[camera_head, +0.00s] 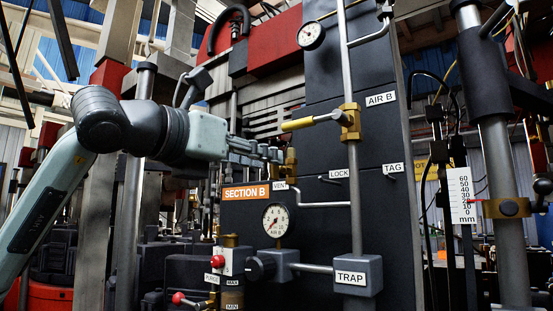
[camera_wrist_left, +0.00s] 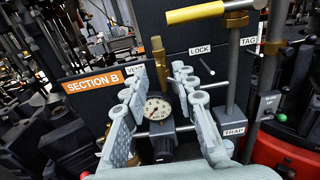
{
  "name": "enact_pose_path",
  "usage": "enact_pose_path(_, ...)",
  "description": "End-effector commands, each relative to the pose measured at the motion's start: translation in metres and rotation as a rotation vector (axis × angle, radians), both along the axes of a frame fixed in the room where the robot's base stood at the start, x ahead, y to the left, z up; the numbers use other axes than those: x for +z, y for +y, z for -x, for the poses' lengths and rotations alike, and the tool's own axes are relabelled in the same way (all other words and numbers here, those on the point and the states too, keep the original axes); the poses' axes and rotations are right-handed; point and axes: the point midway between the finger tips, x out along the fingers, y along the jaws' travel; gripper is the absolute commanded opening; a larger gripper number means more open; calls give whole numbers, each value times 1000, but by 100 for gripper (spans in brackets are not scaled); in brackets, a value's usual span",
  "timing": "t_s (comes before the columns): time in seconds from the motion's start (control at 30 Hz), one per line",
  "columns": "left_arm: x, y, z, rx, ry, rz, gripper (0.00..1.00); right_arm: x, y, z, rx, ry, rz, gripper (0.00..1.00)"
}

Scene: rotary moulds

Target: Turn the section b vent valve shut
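The section B vent valve shows as a small brass piece (camera_head: 291,161) just above the VENT label (camera_head: 279,185), at the upper right of the orange SECTION B sign (camera_head: 246,193). In the left wrist view the brass valve (camera_wrist_left: 158,48) stands upright beyond the fingertips. My left gripper (camera_head: 274,153) reaches in from the left, with its tips close beside the brass in the head view. In the wrist view its fingers (camera_wrist_left: 158,72) are spread apart with nothing between the tips. I cannot tell whether they touch the valve. My right gripper is not in view.
A yellow-handled AIR B valve (camera_head: 298,124) sits just above the gripper. A pressure gauge (camera_head: 276,220) and its pipe lie below. The LOCK peg (camera_head: 329,180) and TAG peg (camera_head: 391,177) stick out at right. The TRAP block (camera_head: 357,276) is lower right.

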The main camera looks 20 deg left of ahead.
Motion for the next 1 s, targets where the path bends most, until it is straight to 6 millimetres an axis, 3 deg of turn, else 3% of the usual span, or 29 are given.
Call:
enact_pose_path(0.23, 1, -11, -31, 0, 1, 0, 28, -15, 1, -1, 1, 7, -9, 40)
enact_pose_path(0.57, 0, -13, -36, 1, 0, -1, 28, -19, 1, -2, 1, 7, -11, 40)
enact_pose_path(0.8, 0, -13, -36, 1, 0, -1, 2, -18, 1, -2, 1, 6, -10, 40)
enact_pose_path(1.0, 0, -13, -36, 1, 0, -1, 0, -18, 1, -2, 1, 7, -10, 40)
